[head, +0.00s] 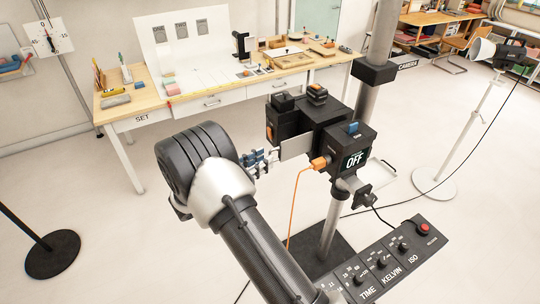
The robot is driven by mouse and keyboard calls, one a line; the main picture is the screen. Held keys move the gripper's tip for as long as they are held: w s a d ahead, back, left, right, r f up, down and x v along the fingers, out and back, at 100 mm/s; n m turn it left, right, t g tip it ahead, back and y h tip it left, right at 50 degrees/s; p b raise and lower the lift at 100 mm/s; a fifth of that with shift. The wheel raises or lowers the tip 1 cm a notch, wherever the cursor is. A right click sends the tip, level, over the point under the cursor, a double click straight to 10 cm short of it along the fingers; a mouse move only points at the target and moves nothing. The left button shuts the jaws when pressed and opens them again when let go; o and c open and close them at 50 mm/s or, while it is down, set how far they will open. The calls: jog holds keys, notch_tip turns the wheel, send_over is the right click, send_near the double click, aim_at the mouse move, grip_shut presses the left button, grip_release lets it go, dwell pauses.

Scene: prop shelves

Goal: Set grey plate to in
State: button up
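A flat grey plate (296,146) sticks out from the left side of the black camera body (318,122), close to my gripper. Whether its inner edge sits inside a slot is hard to see. My gripper (272,157), with blue and grey fingers, is at the plate's left edge. The fingers are small and partly overlapped, so contact and finger spacing are unclear. A second pale flat piece with a dark handle (379,172) shows at the camera's lower right. The camera's screen (354,160) reads OFF.
An orange cable (295,200) hangs from the camera close to my arm. A sloped panel (385,265) with knobs marked TIME, KELVIN and ISO and a red button stands at the lower right. A desk (215,95) marked SET stands behind; a lamp stand (470,125) is at right.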

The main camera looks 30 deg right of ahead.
aim_at(270, 153)
jog(key=shift+x, duration=2)
jog(key=shift+c, duration=0.4)
grip_shut()
jog(key=shift+r, duration=0.1)
